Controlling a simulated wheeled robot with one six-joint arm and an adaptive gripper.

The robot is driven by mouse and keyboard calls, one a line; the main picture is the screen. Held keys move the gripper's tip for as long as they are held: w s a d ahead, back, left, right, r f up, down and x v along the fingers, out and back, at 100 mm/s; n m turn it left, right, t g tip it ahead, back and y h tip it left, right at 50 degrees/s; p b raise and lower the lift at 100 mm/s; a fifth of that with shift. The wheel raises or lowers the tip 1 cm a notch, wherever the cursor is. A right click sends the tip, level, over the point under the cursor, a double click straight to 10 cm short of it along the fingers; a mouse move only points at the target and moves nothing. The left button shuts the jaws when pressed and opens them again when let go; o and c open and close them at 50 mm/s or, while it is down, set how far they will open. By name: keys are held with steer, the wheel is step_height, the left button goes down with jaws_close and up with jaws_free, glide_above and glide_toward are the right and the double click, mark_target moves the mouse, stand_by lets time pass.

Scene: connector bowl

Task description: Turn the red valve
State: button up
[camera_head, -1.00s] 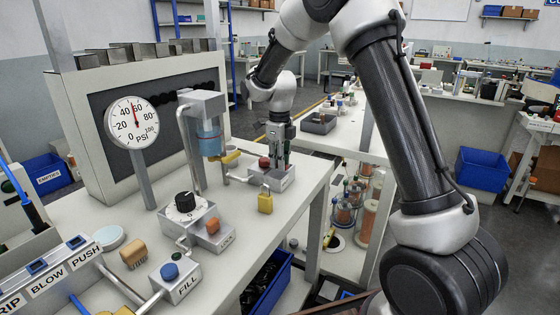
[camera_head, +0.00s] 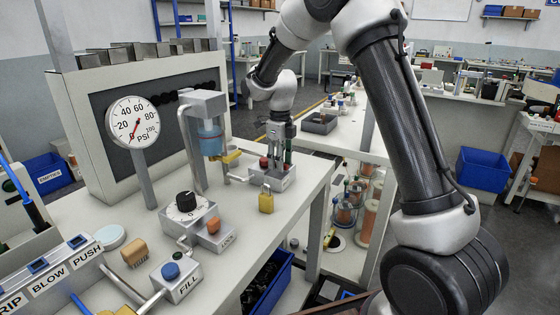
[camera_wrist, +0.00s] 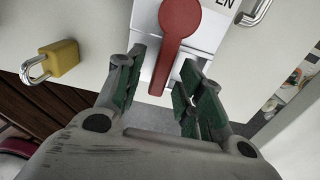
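The red valve (camera_wrist: 179,22) is a round red hub with a long lever on a white box marked with letters ending "EN". Its lever points towards my gripper (camera_wrist: 163,58) in the wrist view, and its end lies between the two green-padded fingers with a gap on each side. My gripper is open. In the head view the valve is a small red shape (camera_head: 264,162) on a grey box at the bench's right end. My gripper (camera_head: 277,162) is right above that box, pointing down, and hides part of it.
A pressure gauge (camera_head: 132,122) reads near 0. A blue-liquid cylinder (camera_head: 210,137), a black dial (camera_head: 186,202) and a FILL box (camera_head: 178,277) stand to the left.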

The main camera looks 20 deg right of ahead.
step_height(320, 180, up, 12)
stand_by(0.4)
steer(key=shift+f, duration=0.1)
steer(key=s+d+r+n+t, duration=0.1)
steer(key=s+d+n, duration=0.3)
steer(key=s+n, duration=0.5)
steer(key=s+d+r+n+t, duration=0.2)
steer(key=s+d+n, duration=0.3)
steer(key=s+n, duration=0.4)
steer(key=s+d+r+n+t, duration=0.1)
steer(key=s+d+n, duration=0.4)
steer(key=s, duration=1.2)
steer(key=shift+s+d+r+n, duration=0.15)
steer(key=shift+d+r+n, duration=0.15)
steer(key=shift+n, duration=1.8)
